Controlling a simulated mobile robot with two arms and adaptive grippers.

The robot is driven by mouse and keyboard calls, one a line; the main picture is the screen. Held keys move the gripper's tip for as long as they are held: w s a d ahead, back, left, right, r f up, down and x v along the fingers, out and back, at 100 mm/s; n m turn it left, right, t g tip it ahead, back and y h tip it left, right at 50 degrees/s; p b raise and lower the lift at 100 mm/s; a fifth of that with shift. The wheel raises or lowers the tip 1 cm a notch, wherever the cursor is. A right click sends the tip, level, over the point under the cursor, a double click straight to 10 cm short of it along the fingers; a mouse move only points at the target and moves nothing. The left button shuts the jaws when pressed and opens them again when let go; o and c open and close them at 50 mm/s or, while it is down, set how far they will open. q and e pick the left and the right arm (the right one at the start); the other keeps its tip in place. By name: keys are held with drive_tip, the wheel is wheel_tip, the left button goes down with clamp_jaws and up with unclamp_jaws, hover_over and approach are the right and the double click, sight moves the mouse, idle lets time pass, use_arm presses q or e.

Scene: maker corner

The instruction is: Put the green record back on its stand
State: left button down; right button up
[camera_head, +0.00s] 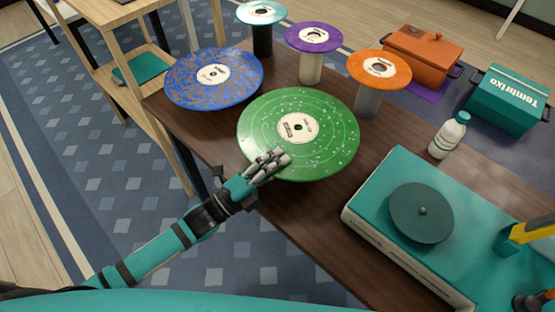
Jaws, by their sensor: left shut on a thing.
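The green record (318,127) with white speckles and a cream label is in the middle of the head view, over the dark wooden table. My left gripper (274,162) is shut on its near left edge. The record is roughly level, and what is under it is hidden, so I cannot tell whether it touches a stand. A blue record (213,77) is at its upper left. Purple (314,38), orange (379,69) and teal (261,12) records sit on upright stands behind it. My right gripper is not in view.
A teal turntable (375,206) with a dark platter (421,213) fills the table's right side. A white bottle (449,135) stands behind it. Orange (422,55) and teal (507,98) boxes are at the far right. Bare table (290,205) shows in front of the green record.

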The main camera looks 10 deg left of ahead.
use_arm(q)
drive_tip(key=shift+f, duration=0.2)
idle(0.5)
drive_tip(key=c, duration=1.4)
unclamp_jaws()
drive_tip(key=shift+f, duration=0.1)
drive_tip(key=v, duration=1.2)
